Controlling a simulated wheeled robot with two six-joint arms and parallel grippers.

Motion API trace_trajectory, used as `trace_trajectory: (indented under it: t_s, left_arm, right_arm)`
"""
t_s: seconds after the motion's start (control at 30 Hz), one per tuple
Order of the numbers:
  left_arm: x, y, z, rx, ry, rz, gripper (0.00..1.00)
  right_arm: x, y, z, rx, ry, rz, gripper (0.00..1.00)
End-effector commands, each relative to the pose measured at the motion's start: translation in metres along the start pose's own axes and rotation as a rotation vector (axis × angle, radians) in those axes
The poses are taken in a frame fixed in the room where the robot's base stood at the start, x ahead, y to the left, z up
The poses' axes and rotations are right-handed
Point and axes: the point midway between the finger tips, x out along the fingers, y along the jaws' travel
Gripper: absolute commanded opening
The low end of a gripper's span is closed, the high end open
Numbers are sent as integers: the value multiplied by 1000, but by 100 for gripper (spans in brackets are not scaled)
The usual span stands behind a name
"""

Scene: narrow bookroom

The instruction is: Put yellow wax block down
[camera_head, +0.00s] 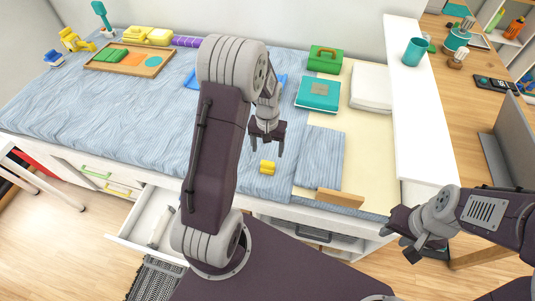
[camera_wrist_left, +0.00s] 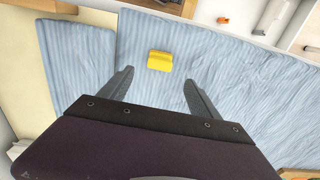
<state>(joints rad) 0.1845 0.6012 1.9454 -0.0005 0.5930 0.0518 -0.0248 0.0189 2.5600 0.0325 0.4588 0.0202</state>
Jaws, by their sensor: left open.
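The yellow wax block (camera_head: 267,167) lies on the blue striped bedspread (camera_head: 150,95) near the bed's front edge. It also shows in the left wrist view (camera_wrist_left: 159,61), flat on the cloth with nothing touching it. My left gripper (camera_head: 267,147) is open and empty, pointing down with its fingers apart above and just behind the block in the head view. In the left wrist view the block sits beyond the two fingertips (camera_wrist_left: 158,78). My right gripper (camera_head: 399,244) hangs at the lower right, away from the bed, with its fingers apart and empty.
A teal box (camera_head: 318,94), a green case (camera_head: 325,59) and a folded white cloth (camera_head: 371,87) lie behind right. A wooden tray (camera_head: 130,60) is at the back left. A drawer (camera_head: 150,222) stands open below the bed. The bedspread left of the block is clear.

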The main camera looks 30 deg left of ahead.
Motion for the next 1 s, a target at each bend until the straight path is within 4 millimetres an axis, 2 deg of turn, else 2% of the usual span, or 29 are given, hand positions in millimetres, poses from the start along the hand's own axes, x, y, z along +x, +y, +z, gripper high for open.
trace_trajectory:
  t_s: [0.17,0.27,0.33,0.43,0.53,0.63,1.0]
  left_arm:
    - [-8,4,5,11,6,1,72]
    - [-32,20,37,66,34,8,72]
    - [-48,32,69,115,56,15,72]
    - [-60,41,110,173,82,24,72]
    - [-64,43,134,206,98,30,72]
    - [-65,44,141,214,100,31,72]
    - [-65,43,140,212,99,31,72]
  right_arm:
    - [0,0,0,0,0,0,38]
    - [0,0,0,0,0,0,38]
    - [0,0,0,0,0,0,38]
    - [0,0,0,0,0,0,38]
    - [0,0,0,0,0,0,38]
    - [0,0,0,0,0,0,38]
    - [0,0,0,0,0,0,38]
